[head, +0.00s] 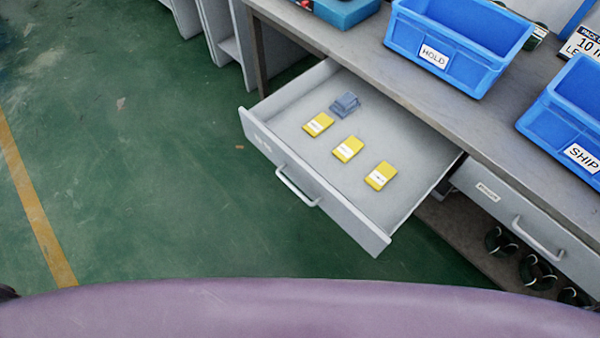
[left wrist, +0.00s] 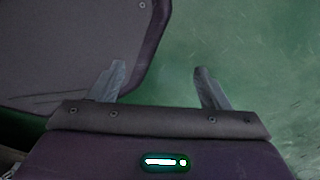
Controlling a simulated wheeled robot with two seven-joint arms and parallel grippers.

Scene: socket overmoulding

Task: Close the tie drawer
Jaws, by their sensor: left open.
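The tie drawer (head: 276,125) is pulled far out from under the workbench in the head view. Its front panel carries a bar handle (head: 297,188). Inside lie three yellow packets (head: 348,149) with white labels and a small blue-grey bundle (head: 345,104). My left gripper (left wrist: 158,85) shows in the left wrist view with its two fingers apart and nothing between them. Green floor lies beyond the fingers, and the drawer is not in that view. Neither gripper shows in the head view.
A second drawer (head: 530,226) beside the open one is shut. On the workbench (head: 375,62) stand a blue HOLD bin (head: 460,40) and a blue SHIP bin (head: 565,125). Dark coiled items (head: 537,272) lie on a shelf below. The green floor (head: 150,150) left of the drawer is clear.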

